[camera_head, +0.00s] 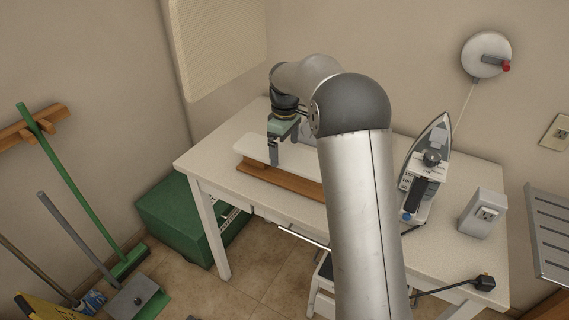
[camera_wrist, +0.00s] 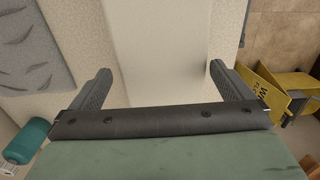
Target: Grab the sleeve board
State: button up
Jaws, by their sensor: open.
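The sleeve board has a long white padded top (camera_head: 250,147) over a brown wooden base (camera_head: 282,183). It lies on the white table (camera_head: 215,165), partly hidden behind my arm in the head view. My gripper (camera_head: 274,161) is over the left part of the board, pointing down. In the wrist view the white board (camera_wrist: 170,45) runs between the two open fingers of my gripper (camera_wrist: 162,70). A strip of gap shows between the board and each finger. I cannot tell exactly how far down the fingers reach beside the board.
An upright iron (camera_head: 425,175) and a grey outlet box (camera_head: 483,213) stand right of my arm. A black plug (camera_head: 484,283) lies near the table's right front. A green box (camera_head: 180,222) is on the floor at left. A yellow sign (camera_wrist: 270,95) shows in the wrist view.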

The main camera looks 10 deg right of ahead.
jog(key=shift+s+a+f+p, duration=0.1)
jog(key=shift+f+p, duration=0.3)
jog(key=shift+f, duration=2.35)
jog(key=c, duration=1)
